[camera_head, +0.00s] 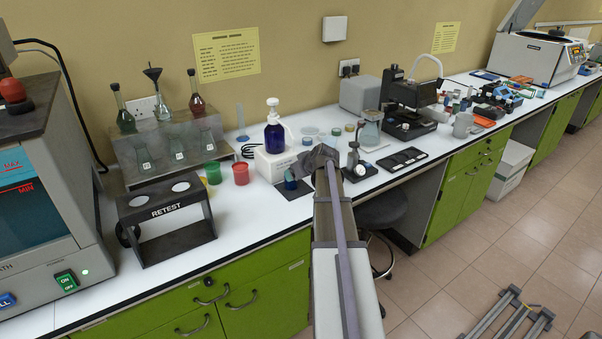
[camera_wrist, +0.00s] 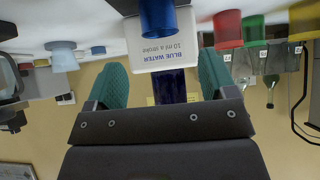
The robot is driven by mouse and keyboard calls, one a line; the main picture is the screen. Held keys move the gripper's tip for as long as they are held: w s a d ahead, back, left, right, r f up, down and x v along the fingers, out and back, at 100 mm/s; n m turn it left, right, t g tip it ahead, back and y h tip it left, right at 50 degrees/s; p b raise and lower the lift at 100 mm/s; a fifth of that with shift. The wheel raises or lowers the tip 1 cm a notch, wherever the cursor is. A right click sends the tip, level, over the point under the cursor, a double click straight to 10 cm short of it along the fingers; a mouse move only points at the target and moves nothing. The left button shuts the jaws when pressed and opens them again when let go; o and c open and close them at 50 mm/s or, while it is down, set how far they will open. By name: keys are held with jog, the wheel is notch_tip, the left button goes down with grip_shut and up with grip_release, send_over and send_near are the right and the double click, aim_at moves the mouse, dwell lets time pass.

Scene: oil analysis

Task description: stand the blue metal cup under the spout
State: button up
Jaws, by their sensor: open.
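The cup's lower part is cut off by the frame edge. The dark blue pump bottle (camera_head: 274,138) with its white pump head and spout (camera_head: 275,110) stands at the back of the bench. My gripper (camera_wrist: 162,62) is open, its teal fingers apart to either side of the bottle and base in that view, with nothing between them touching. I cannot tell whether the cup is exactly under the spout.
A red cup (camera_head: 240,173) and green cup (camera_head: 213,172) stand to the left, near the black RETEST rack (camera_head: 165,225). A metal stand (camera_head: 358,163) and black tray (camera_head: 402,159) are on the right. Bare white bench shows between the rack and the black mat.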

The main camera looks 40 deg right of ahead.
jog(key=b+x, duration=0.6)
jog(key=x, duration=0.3)
jog(key=shift+f, duration=0.3)
jog(key=shift+w+f, duration=0.15)
jog(key=shift+w, duration=0.15)
jog(key=shift+c, duration=0.2)
jog(key=c, duration=0.9)
jog(key=o, duration=0.9)
jog(key=shift+o, duration=0.2)
